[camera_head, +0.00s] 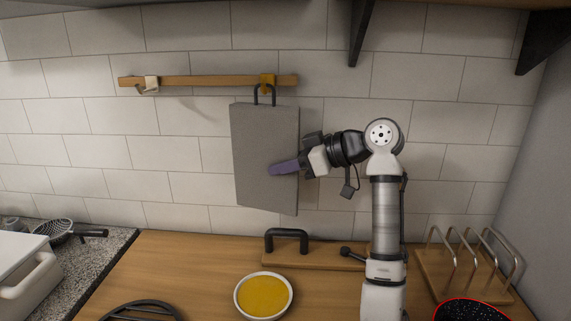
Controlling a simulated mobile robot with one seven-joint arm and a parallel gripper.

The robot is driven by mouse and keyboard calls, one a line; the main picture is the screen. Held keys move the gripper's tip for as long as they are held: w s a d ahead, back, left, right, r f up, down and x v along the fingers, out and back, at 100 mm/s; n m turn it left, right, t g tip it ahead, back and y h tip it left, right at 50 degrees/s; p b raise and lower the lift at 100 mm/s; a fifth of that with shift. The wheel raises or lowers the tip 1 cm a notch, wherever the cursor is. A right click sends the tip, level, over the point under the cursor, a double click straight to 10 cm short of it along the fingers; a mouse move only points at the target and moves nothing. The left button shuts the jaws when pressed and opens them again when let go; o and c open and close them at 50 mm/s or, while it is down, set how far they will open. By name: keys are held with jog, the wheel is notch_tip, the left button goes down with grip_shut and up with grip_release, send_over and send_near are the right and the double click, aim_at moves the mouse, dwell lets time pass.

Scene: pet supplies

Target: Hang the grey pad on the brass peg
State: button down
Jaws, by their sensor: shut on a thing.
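The grey pad (258,135) is a flat, upright rectangle in front of the tiled wall, slightly turned. A dark loop (256,95) stands up from its top edge. The brass peg (267,80) is near the right end of the wooden rail, and the loop's top overlaps it in the picture. I cannot tell whether the loop is over the peg or in front of it. My gripper (286,167) comes in from the right and is shut on the pad's right edge. One purple finger lies across the pad's front face; the other finger is hidden behind the pad.
The wooden rail (210,81) also carries a pale peg (150,84) at left. Below, the wooden counter (180,265) holds a bowl (263,296) of yellow contents, a board with a black handle (287,236) and a wire rack (470,255). Dark shelf brackets hang at upper right.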

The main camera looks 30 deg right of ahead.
jog(key=c, duration=1)
grip_release()
jog(key=b+v, duration=0.2)
jog(key=v, duration=1.2)
jog(key=shift+b, duration=0.35)
jog(key=shift+f, duration=0.1)
